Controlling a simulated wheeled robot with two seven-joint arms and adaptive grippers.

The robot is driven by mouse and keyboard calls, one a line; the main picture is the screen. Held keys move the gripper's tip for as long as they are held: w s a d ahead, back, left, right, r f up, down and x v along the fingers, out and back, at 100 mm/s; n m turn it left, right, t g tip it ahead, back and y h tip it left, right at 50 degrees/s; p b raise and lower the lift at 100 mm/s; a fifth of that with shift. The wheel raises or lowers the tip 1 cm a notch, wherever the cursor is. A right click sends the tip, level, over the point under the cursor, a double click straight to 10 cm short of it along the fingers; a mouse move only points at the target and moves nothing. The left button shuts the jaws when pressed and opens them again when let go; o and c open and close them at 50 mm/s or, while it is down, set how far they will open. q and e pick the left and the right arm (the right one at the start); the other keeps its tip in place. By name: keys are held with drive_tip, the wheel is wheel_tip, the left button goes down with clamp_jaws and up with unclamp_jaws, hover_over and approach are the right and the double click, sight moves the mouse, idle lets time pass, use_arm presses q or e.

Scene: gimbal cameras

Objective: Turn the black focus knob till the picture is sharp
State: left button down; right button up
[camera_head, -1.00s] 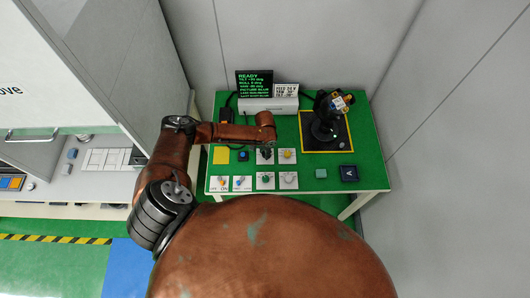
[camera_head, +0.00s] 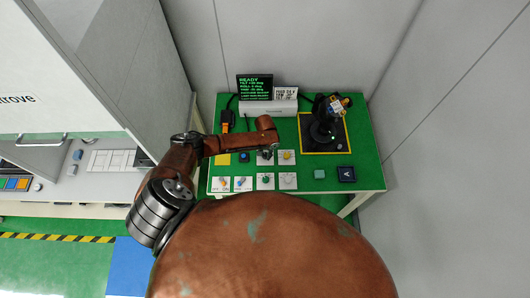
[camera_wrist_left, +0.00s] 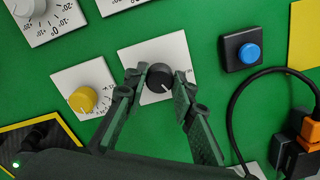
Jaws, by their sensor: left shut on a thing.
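The black focus knob (camera_wrist_left: 158,78) has a white pointer line and sits on a white plate (camera_wrist_left: 180,51) in the left wrist view. My left gripper (camera_wrist_left: 159,84) is shut on it, one finger on each side. In the head view my left gripper (camera_head: 266,154) is over the panel, and its wrist hides most of the knob. A dark screen (camera_head: 255,88) with green text stands at the back; its top line reads READY, and the lower lines are too small to read surely. The gimbal camera (camera_head: 323,125) stands on a yellow-edged black pad. My right gripper is out of view.
A yellow knob (camera_wrist_left: 83,99) is close beside the held knob. A blue button (camera_wrist_left: 249,53) is on the other side, with a black cable and orange connectors (camera_wrist_left: 310,130) near it. More knobs and switches line the front of the green table (camera_head: 360,165).

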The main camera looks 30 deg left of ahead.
sight(265, 155)
use_arm(q)
drive_tip(key=shift+n+p, duration=0.35)
drive_tip(key=shift+n, duration=0.15)
drive_tip(key=c, duration=1.6)
unclamp_jaws()
wheel_tip(265, 155, up, 12)
idle(0.7)
